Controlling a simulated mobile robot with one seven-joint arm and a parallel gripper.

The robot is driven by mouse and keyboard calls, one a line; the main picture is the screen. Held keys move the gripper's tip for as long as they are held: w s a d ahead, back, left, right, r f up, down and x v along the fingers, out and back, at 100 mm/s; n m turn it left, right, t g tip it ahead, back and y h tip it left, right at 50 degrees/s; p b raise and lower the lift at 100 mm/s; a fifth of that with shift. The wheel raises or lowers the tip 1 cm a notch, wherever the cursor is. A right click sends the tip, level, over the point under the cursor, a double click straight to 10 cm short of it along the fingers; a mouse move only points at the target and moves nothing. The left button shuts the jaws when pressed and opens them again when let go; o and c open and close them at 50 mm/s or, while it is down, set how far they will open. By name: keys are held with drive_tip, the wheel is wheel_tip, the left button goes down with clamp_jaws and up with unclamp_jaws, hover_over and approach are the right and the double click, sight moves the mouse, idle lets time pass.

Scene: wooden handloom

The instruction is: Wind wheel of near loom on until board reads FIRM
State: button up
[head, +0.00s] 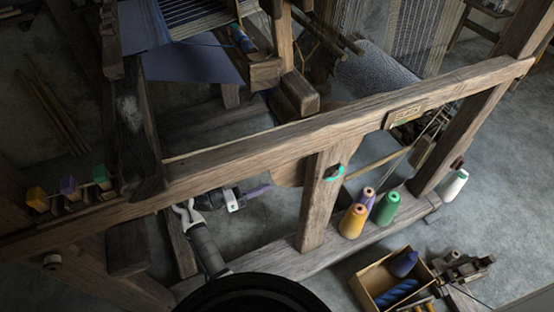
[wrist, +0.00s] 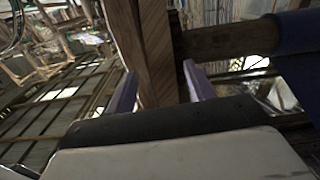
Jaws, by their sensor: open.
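The near loom (head: 210,165) is a worn wooden frame with a long rail across the head view. A rounded wooden part (head: 289,173), perhaps the wheel, shows under the rail, mostly hidden. My gripper (head: 258,190) is below the rail, just left of that part. In the wrist view, its purple fingers (wrist: 159,88) are open on either side of a wooden bar (wrist: 152,45); I cannot tell whether they touch it. A small board (head: 405,113) is fixed on the rail at right; its lettering is too small to read. A dark and teal disc (head: 334,173) is on the post.
An open box (head: 372,288) with blue items lies on the floor at front right. In the wrist view, a roller with blue cloth (wrist: 298,60) is close right of the bar.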

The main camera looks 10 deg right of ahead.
sight(280, 169)
drive_tip(key=shift+m, duration=0.3)
drive_tip(key=shift+w+d+p, duration=0.3)
drive_tip(key=shift+d+p, duration=0.05)
drive_tip(key=shift+d, duration=0.9)
drive_tip(key=shift+w+d+p, duration=0.25)
drive_tip(key=shift+d+p, duration=0.05)
drive_tip(key=shift+d, duration=0.95)
drive_tip(key=shift+w+d+p, duration=0.3)
drive_tip(key=shift+d+p, duration=0.05)
drive_tip(key=shift+d, duration=0.9)
